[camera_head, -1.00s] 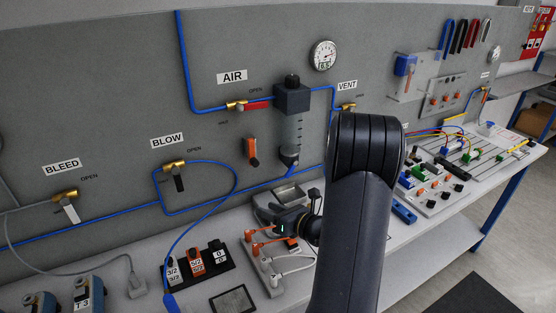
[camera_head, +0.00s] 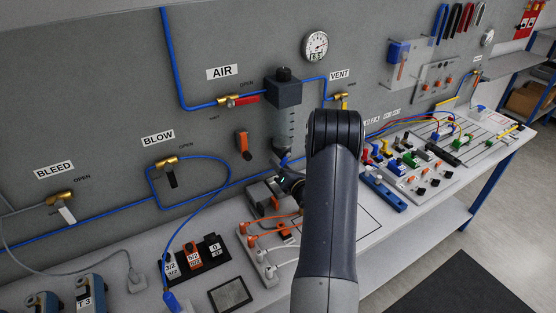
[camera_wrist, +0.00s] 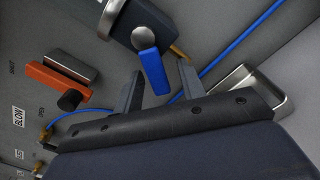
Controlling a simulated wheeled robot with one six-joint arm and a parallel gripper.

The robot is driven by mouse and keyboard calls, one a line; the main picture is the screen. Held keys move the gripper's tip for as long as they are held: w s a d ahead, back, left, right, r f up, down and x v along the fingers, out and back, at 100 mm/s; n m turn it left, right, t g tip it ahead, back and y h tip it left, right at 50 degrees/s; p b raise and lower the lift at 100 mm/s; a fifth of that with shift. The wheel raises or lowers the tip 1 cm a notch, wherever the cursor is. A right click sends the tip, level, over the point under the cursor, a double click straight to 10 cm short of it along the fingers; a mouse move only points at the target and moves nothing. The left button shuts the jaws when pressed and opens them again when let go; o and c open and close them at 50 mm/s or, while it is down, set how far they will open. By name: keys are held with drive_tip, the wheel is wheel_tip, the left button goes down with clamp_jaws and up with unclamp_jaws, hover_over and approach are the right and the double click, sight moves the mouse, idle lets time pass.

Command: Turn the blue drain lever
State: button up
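The blue drain lever (camera_wrist: 153,70) hangs below a round metal fitting at the bottom of the filter unit in the wrist view. In the head view the blue lever (camera_head: 283,155) is small, under the clear filter bowl (camera_head: 285,125). My gripper (camera_wrist: 161,70) is open in the wrist view, with one finger on each side of the lever's lower end. Gaps show between lever and fingers; whether the lever is deep between them I cannot tell. In the head view my forearm hides part of the gripper, which is just below the lever.
An orange handle (camera_head: 243,143) sits on the panel left of the filter. A blue hose (camera_wrist: 230,50) runs behind the fingers. A metal tray (camera_wrist: 255,90) is close to the right finger. Blocks with orange and white leads (camera_head: 265,250) lie on the bench below.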

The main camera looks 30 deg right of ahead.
drive_tip(key=shift+w, duration=0.9)
clamp_jaws()
